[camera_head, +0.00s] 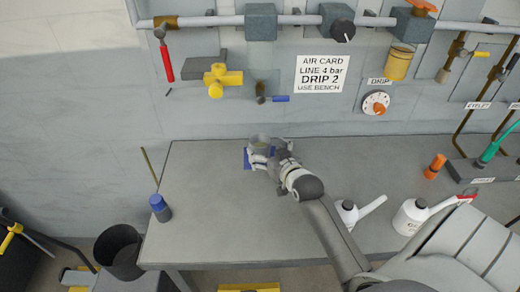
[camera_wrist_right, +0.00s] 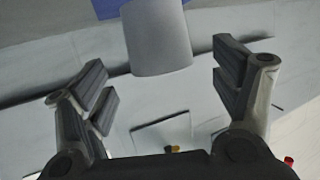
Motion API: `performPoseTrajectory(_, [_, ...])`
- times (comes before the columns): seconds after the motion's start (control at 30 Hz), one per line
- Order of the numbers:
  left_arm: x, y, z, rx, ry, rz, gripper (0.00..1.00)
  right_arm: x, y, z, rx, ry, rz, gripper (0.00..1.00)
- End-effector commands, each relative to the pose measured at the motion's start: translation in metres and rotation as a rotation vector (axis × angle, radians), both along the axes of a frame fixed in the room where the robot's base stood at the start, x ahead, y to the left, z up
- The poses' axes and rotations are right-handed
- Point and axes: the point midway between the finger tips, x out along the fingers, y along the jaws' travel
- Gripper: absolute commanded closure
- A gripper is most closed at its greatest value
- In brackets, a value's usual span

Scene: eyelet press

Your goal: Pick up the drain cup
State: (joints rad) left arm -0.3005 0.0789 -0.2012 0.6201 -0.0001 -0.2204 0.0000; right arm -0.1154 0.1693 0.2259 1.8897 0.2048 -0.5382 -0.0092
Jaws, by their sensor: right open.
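A grey drain cup (camera_head: 260,141) stands near the back edge of the bench, with a blue piece (camera_head: 247,159) beside or under it. My right gripper (camera_head: 266,157) is at the cup and hides part of it. In the right wrist view the cup is a plain grey cylinder (camera_wrist_right: 157,38) with blue (camera_wrist_right: 108,8) behind one end. My open right gripper (camera_wrist_right: 160,68) has a finger on each side of the cup, with visible gaps between. My left gripper is not in view.
The grey bench (camera_head: 205,215) is clear to the left, except for a blue-capped bottle (camera_head: 160,208). White spouted cans (camera_head: 410,216) stand to the right. An orange item (camera_head: 434,167) is farther right. Above are a wall pipe (camera_head: 300,20) and a yellow valve (camera_head: 222,79).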

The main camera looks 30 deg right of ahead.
Motion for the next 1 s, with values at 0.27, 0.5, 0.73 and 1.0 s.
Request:
performPoseTrajectory(0.27, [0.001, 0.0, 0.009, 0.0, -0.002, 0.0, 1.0, 0.018, -0.003, 0.0, 0.001, 0.0, 0.0, 0.16])
performPoseTrajectory(0.5, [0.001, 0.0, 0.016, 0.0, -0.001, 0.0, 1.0, 0.045, -0.007, -0.006, -0.001, 0.001, 0.0, 0.16])
performPoseTrajectory(0.73, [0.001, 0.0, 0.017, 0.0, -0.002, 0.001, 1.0, 0.054, -0.009, -0.01, -0.001, 0.001, 0.0, 0.16])
performPoseTrajectory(1.0, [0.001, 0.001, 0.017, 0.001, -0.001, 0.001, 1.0, 0.054, -0.009, -0.01, -0.001, 0.0, 0.0, 0.27])
